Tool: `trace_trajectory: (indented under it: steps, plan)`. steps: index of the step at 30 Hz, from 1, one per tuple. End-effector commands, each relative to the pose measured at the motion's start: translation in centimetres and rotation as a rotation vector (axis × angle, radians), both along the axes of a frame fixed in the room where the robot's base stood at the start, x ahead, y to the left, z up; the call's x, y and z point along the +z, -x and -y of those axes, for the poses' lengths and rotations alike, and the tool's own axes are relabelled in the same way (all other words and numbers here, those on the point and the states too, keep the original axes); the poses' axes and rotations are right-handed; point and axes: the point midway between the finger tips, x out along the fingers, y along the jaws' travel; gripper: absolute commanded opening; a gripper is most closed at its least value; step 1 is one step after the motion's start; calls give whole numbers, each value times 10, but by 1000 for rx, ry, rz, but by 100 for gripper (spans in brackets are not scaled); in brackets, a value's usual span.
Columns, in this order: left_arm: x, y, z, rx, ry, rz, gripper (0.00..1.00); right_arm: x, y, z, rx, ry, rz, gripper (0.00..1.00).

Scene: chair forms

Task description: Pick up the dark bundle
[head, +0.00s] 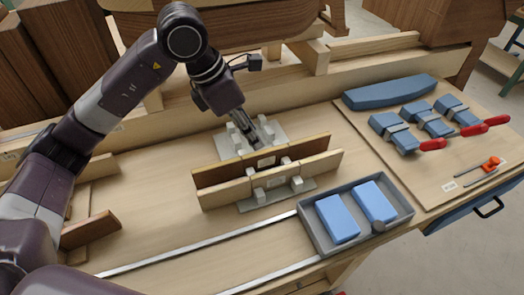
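The dark bundle (222,174) looks like a long brown wooden piece with a pale label near its middle. It stands on edge between light grey pegs, directly behind a lighter wooden piece (222,194). Both stand on a grey peg plate (278,196) on the bench. My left gripper (258,137) points down from above, just behind the dark bundle, among the rear pegs. Its fingertips are small and partly mixed with the pegs, so I cannot tell whether they are open or touch the bundle. My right gripper is not in view.
A grey tray (309,232) with two blue blocks (337,218) sits at the front right. A board (445,120) at the right holds blue clamps (395,132) with red handles. Metal rails (200,246) run along the front. A wooden frame (330,58) stands behind.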

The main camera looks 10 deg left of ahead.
Motion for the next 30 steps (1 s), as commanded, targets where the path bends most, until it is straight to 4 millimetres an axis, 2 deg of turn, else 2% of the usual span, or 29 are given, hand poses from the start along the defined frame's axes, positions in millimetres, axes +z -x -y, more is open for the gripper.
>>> trace_trajectory:
  steps: [10, 15, 30]
  plan:
    - [-38, -5, 19, -2, 3, -8, 32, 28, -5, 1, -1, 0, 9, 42]
    - [-58, -10, 25, 0, 2, -5, 32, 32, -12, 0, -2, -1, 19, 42]
    - [-62, -11, 25, 0, 3, -2, 32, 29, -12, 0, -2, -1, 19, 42]
